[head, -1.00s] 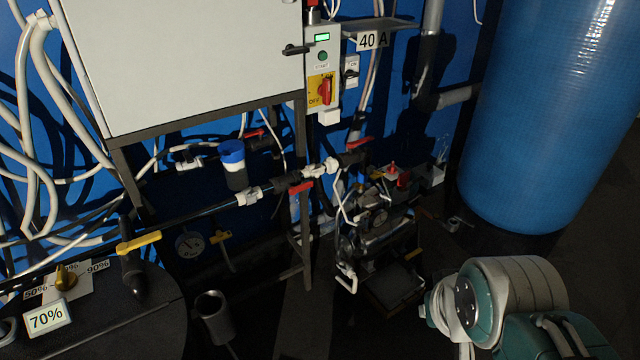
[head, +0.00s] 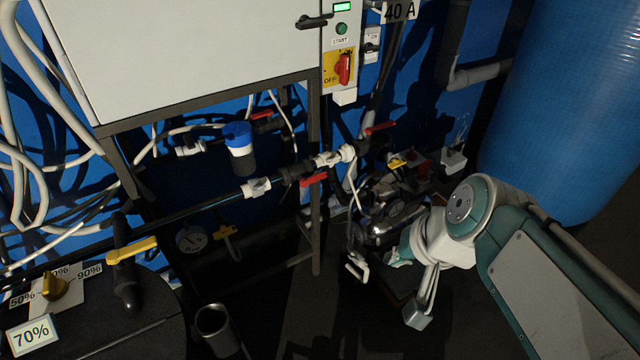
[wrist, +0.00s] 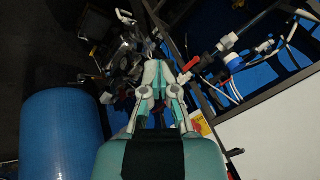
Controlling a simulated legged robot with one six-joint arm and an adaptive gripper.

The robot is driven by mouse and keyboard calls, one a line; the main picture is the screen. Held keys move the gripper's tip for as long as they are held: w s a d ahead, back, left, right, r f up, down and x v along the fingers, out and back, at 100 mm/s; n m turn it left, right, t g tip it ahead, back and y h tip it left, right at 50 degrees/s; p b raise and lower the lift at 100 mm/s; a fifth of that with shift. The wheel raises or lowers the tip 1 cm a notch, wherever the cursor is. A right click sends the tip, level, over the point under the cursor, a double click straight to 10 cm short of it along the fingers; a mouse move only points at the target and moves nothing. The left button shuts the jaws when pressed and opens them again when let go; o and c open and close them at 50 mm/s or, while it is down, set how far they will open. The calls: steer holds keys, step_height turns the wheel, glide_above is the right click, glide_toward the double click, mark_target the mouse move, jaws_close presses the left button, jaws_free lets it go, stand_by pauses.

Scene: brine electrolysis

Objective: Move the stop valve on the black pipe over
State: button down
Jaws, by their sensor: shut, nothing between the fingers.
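A black pipe (head: 205,203) runs from the lower left to the middle in the head view. A yellow-handled valve (head: 133,250) sits near its left end, above the black tank. A red-handled valve (head: 314,179) sits on its right part, and another red handle (head: 380,128) shows further right. I cannot tell which of these is the stop valve. A red handle shows beside my gripper in the wrist view (wrist: 192,64). My gripper (wrist: 159,63) is shut and empty, apparently touching nothing. In the head view my arm is at the right, and the fingertips cannot be made out.
A grey-white cabinet (head: 190,55) hangs above the pipe on a dark frame (head: 316,225). A switch box (head: 340,50) is beside it. A large blue tank (head: 555,100) is at the right. White hoses crowd the left.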

steer(key=w+a+f+m+g+y, duration=0.1)
steer(key=w+a+f+m+y, duration=0.1)
steer(key=w+a+m+y, duration=0.5)
steer(key=m+t+y, duration=0.1)
steer(key=m+t, duration=0.5)
steer(key=m, duration=0.7)
glide_toward(314, 179)
steer(key=s+a+r, duration=0.4)
steer(key=s, duration=0.3)
steer(key=w+d+f+m+t+h, duration=0.1)
steer(key=w+d+f+m+h, duration=0.15)
steer(key=f+m, duration=0.2)
steer(key=w+d+f+m+t+h, duration=0.1)
steer(key=w+f+m+t, duration=0.15)
steer(key=f, duration=0.35)
steer(key=w+a, duration=0.5)
steer(key=w, duration=0.2)
steer(key=shift+w+r+g, duration=0.3)
steer(key=shift+w+g, duration=0.05)
